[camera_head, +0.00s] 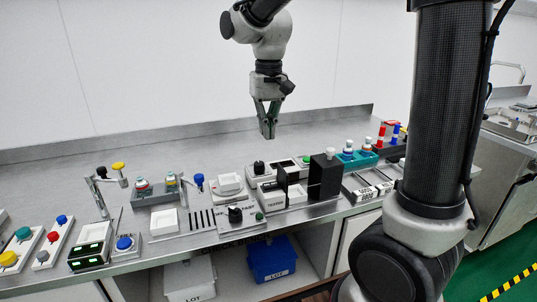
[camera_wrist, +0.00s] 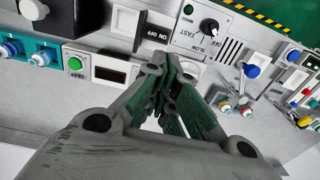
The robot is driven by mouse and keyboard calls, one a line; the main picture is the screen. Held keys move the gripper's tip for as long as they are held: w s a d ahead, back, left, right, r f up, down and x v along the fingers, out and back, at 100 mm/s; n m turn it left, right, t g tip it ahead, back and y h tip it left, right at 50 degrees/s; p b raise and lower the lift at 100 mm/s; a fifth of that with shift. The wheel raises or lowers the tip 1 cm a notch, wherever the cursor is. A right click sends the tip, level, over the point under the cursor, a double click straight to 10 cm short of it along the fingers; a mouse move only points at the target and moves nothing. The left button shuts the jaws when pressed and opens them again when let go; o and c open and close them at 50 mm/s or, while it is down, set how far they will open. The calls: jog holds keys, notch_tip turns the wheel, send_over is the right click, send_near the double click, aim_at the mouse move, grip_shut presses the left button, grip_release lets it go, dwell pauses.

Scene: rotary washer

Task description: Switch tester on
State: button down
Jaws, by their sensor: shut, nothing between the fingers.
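The tester (camera_head: 297,193) is a pale box with a black upright plate and a front label that looks like "TESTER", at the middle of the bench. In the wrist view its likely pale face (camera_wrist: 125,22) shows beside a black plate with white lettering, seen upside down. Its switch position cannot be read. My gripper (camera_head: 268,136) points down above the bench, behind and above the tester, touching nothing. Its fingers (camera_wrist: 168,88) are shut and empty, and they hide part of the devices below.
A speed dial (camera_wrist: 208,27) is front left. The rear bench strip is mostly clear.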

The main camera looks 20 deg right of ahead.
aim_at(271, 185)
jog(key=f, duration=1.4)
jog(key=shift+a, duration=0.2)
jog(key=shift+s+a+f, duration=0.1)
jog(key=shift+a+f, duration=0.05)
jog(key=shift+f, duration=0.15)
jog(key=shift+d+r, duration=0.2)
jog(key=shift+d, duration=0.65)
jog(key=shift+r, duration=0.1)
